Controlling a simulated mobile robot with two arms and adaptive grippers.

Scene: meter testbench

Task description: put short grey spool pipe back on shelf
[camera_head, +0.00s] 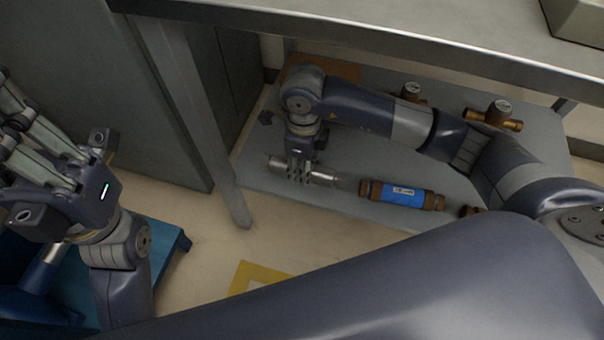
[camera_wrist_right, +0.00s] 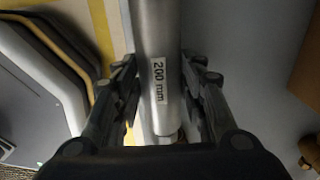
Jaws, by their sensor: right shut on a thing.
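The short grey spool pipe (camera_head: 322,177) is a silver cylinder lying crosswise near the front left edge of the lower shelf (camera_head: 345,208). My right gripper (camera_head: 299,170) points down and is shut on its middle. I cannot tell whether the pipe touches the shelf. In the right wrist view the pipe (camera_wrist_right: 155,25) runs between the fingers of my right gripper (camera_wrist_right: 160,80), with a "200 mm" label facing the camera. My left gripper (camera_head: 35,150) is at the left, far from the shelf; its fingertips are cut off by the frame.
A brown pipe with a blue label (camera_head: 403,194) lies just right of the grey pipe. Brass meters (camera_head: 494,115) stand farther back on the shelf. The bench top (camera_head: 420,25) overhangs it, and a leg (camera_head: 200,120) stands left. A blue stand (camera_head: 165,255) is lower left.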

